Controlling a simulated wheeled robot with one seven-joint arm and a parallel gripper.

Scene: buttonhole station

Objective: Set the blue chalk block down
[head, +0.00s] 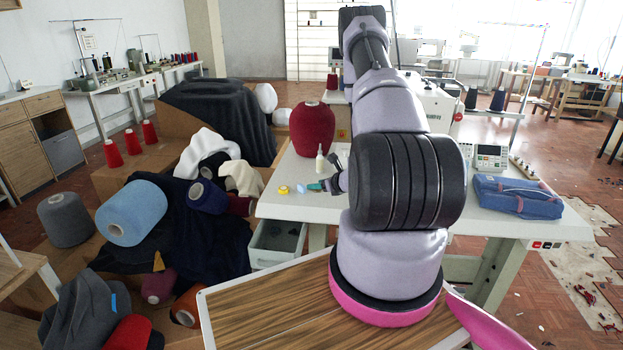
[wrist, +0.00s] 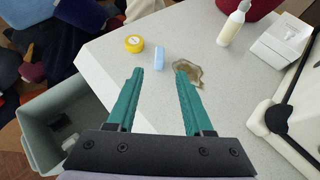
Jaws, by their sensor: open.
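The blue chalk block (wrist: 160,57) rests on the pale tabletop in the wrist view, just beyond and between my fingertips, with clear gaps at both sides. It shows very small in the head view (head: 300,188). My gripper (wrist: 160,70) has two teal fingers spread apart, with nothing between them. In the head view my gripper (head: 322,186) is low over the table's left part, partly hidden by my arm.
A yellow round item (wrist: 134,44) lies left of the block. A brownish patch (wrist: 188,68) is close to the right finger. A white bottle (wrist: 234,22) and white box (wrist: 283,38) stand farther right. A grey bin (wrist: 50,120) is below the table's left edge.

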